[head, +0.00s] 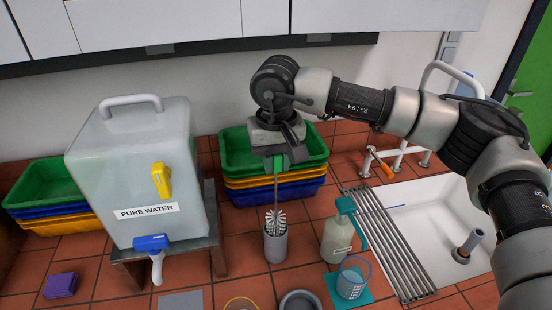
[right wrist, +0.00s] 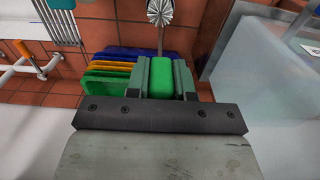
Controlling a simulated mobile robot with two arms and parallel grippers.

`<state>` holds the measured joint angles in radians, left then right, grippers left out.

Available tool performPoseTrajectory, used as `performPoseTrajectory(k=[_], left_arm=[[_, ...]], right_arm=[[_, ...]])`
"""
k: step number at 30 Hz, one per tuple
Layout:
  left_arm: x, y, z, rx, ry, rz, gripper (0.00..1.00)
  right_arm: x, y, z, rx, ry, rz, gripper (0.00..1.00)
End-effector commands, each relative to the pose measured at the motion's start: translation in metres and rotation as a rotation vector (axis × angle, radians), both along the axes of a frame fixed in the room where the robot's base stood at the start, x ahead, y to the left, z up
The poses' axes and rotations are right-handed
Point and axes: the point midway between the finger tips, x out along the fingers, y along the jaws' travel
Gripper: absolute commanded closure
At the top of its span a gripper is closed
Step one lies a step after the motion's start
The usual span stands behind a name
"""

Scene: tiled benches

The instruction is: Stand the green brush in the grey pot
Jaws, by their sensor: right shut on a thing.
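My right gripper (head: 277,160) is shut on the green handle of the brush (head: 276,190). The brush hangs upright with its white bristles down. The grey pot (head: 275,246) stands on the tiles directly below. The bristles show at the pot's mouth, and I cannot tell how far their lower end is inside. In the right wrist view the green brush handle (right wrist: 161,78) sits between the two fingers of the right gripper (right wrist: 161,75), with the round bristle head beyond. The pot cannot be made out there. My left gripper is not in view.
A PURE WATER tank (head: 130,180) stands on a stand at left. Stacked green, yellow and blue trays (head: 235,188) are behind the pot. A bottle (head: 337,240), a beaker (head: 352,280), a metal rack (head: 390,245) and a sink (head: 430,225) lie to the right. A grey bowl (head: 300,301) is in front.

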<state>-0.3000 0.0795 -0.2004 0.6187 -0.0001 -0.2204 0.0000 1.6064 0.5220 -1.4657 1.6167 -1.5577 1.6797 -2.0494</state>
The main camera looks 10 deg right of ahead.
Motion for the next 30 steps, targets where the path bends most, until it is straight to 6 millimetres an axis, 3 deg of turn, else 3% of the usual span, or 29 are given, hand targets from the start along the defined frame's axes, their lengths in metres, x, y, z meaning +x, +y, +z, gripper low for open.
performPoseTrajectory(k=[13,27,28,30], left_arm=[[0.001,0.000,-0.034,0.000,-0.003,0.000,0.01],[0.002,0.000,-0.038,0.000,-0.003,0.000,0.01],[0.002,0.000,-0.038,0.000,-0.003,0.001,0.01],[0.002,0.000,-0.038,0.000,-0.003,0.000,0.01]], right_arm=[[0.000,0.000,-0.039,0.000,0.000,0.001,1.00],[0.000,0.000,-0.044,0.000,0.000,0.001,1.00],[0.000,0.000,-0.044,0.000,0.000,0.001,0.73],[0.000,0.000,-0.044,0.000,0.000,0.001,0.62]])
